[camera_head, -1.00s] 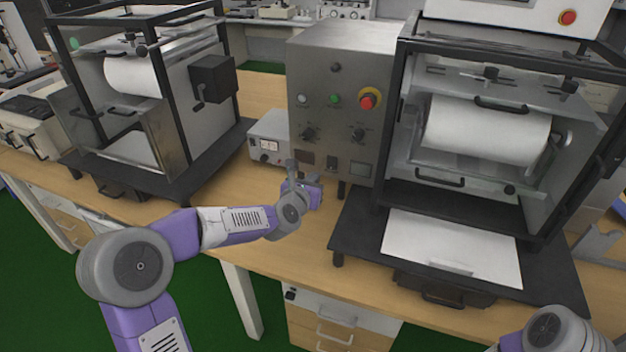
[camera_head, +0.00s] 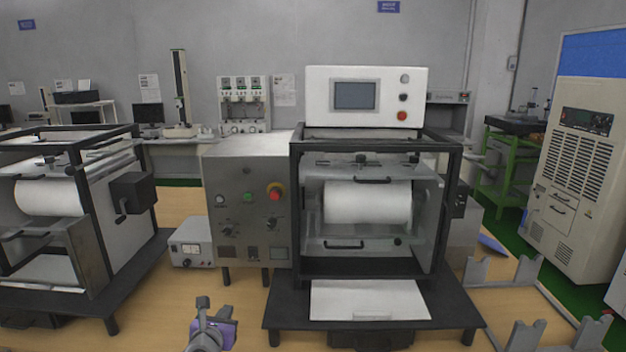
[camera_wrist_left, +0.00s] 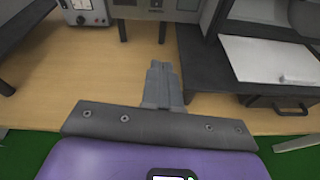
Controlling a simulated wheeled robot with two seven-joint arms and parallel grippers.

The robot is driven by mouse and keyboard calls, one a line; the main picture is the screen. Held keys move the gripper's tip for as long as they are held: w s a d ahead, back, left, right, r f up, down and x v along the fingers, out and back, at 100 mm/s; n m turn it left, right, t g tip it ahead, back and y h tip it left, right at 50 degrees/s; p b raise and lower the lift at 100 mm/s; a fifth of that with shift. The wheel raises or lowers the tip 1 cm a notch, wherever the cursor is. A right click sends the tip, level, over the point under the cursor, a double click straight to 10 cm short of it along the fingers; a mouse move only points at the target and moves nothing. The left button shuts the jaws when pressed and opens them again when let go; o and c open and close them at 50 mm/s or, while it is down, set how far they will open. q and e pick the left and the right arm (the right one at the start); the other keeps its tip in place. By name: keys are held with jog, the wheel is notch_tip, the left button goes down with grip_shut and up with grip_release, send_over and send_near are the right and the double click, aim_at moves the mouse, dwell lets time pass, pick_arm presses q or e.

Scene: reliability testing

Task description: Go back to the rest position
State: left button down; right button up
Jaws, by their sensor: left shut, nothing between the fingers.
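My left gripper (camera_head: 203,302) shows at the bottom of the head view, left of centre, in front of the wooden table. Only its grey fingers and a piece of purple and grey wrist show there. In the left wrist view the fingers (camera_wrist_left: 163,72) are together, with nothing between them. They point over bare table, between the control box legs and the black platform. My right gripper is not in view.
A grey control box (camera_head: 248,170) with a red button stands left of a black-framed roller machine (camera_head: 450,215). A white sheet (camera_head: 370,300) lies at its front. A small power supply (camera_head: 192,248) and another roller machine (camera_head: 105,245) are at left. Table between them is bare.

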pick_arm(q)
jog(key=s+d+f+m+g+h+p, duration=0.1)
jog(key=s+d+f+m+g, duration=0.25)
jog(key=f+m, duration=0.5)
jog(key=s+d+f+m+g+h+p, duration=0.1)
jog(key=s+d+f+m+g, duration=0.3)
jog(key=f, duration=0.8)
jog(key=s+d+f+m+g+p, duration=0.1)
jog(key=s+f+m+g, duration=0.1)
jog(key=s+f+m, duration=0.2)
jog(key=s+d+f+m+g+h+p, duration=0.1)
jog(key=s+f+m, duration=0.4)
jog(key=s, duration=0.8)
jog(key=s+d+f+m+g, duration=0.2)
jog(key=s+f+m+g, duration=0.2)
jog(key=s+m, duration=0.4)
jog(key=shift+s+d+f+m+p, duration=0.15)
jog(key=shift+s+m+p, duration=0.25)
jog(key=shift+m, duration=0.65)
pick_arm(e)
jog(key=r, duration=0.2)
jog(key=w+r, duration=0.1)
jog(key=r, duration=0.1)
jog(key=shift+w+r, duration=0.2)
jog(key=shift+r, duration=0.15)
